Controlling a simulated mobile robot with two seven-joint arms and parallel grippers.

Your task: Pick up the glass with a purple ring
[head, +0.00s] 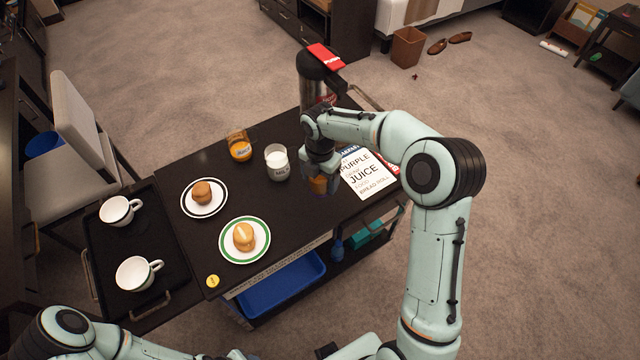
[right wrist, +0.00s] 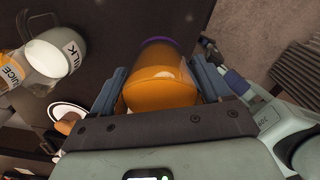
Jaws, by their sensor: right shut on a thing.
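The glass with a purple ring (right wrist: 160,85) is between the fingers of my right gripper (right wrist: 160,92) in the right wrist view. It has an orange lower part, with the purple band at its far end. My right gripper is shut on it, one finger on each side. In the head view the right gripper (head: 320,170) is over the right part of the dark table, beside the menu sheet, and only a little orange of the glass (head: 319,185) shows below it. I cannot tell whether the glass touches the table. My left gripper is not visible; only part of its arm shows at the lower left.
A juice glass (head: 240,150) and a milk glass (head: 277,163) stand left of the right gripper. A menu sheet (head: 366,178) lies to its right and a tall dispenser (head: 316,88) stands behind. Two plates with bread and a tray (head: 160,235) with two white cups are farther left.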

